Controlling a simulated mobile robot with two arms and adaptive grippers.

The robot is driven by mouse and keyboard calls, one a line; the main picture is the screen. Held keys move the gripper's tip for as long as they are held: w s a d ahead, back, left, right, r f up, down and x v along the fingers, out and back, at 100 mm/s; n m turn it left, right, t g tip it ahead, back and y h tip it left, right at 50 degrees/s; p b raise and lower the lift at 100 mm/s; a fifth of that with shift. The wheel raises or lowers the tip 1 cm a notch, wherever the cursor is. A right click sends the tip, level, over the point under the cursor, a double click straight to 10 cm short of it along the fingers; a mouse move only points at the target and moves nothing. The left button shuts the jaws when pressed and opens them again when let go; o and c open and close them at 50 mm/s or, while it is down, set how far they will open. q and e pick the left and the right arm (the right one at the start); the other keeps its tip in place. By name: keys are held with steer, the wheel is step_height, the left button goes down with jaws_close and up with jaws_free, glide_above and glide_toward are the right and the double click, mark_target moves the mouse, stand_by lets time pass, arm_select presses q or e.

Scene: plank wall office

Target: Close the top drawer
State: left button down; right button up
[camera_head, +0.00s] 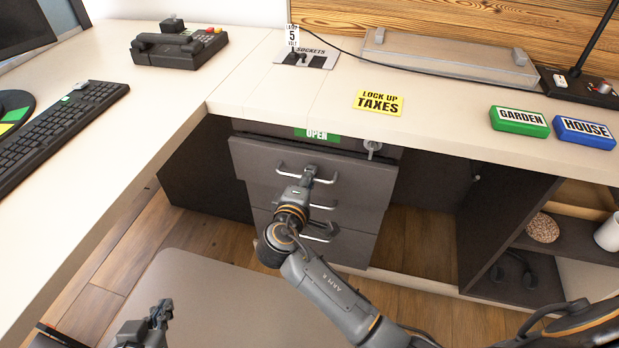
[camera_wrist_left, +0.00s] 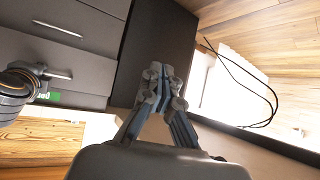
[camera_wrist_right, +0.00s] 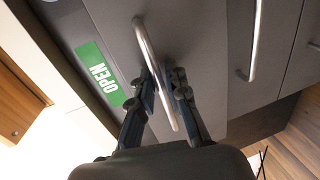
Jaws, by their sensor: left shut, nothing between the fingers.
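The grey drawer unit stands under the desk in the head view. Its top drawer (camera_head: 350,180) has a curved metal handle (camera_head: 325,181). The drawer front seems to stand a little forward of the dark strip with the green OPEN label (camera_head: 317,134); how far is hard to tell. My right gripper (camera_head: 309,172) is at this handle. In the right wrist view its fingers (camera_wrist_right: 164,88) lie on both sides of the handle (camera_wrist_right: 146,45), close against it. My left gripper (camera_head: 160,312) is shut and empty, low at the left and well away from the drawers.
Lower drawers with handles (camera_head: 322,238) sit below. A lock with a key (camera_head: 372,147) is at the unit's upper right. The desk edge overhangs the unit. A chair seat or mat (camera_head: 215,295) lies in front. Open shelves (camera_head: 540,235) stand at the right.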

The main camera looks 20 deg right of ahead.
jaws_close()
arm_select(q)
steer(key=shift+s+a+f+g, duration=0.2)
steer(key=shift+s+f+g, duration=0.2)
steer(key=shift+s+f, duration=0.2)
arm_select(e)
steer(key=x, duration=0.4)
steer(key=shift+w+r, duration=0.15)
steer(key=shift+r, duration=0.25)
steer(key=shift+o, duration=1.1)
jaws_free()
arm_select(q)
steer(key=shift+r, duration=0.1)
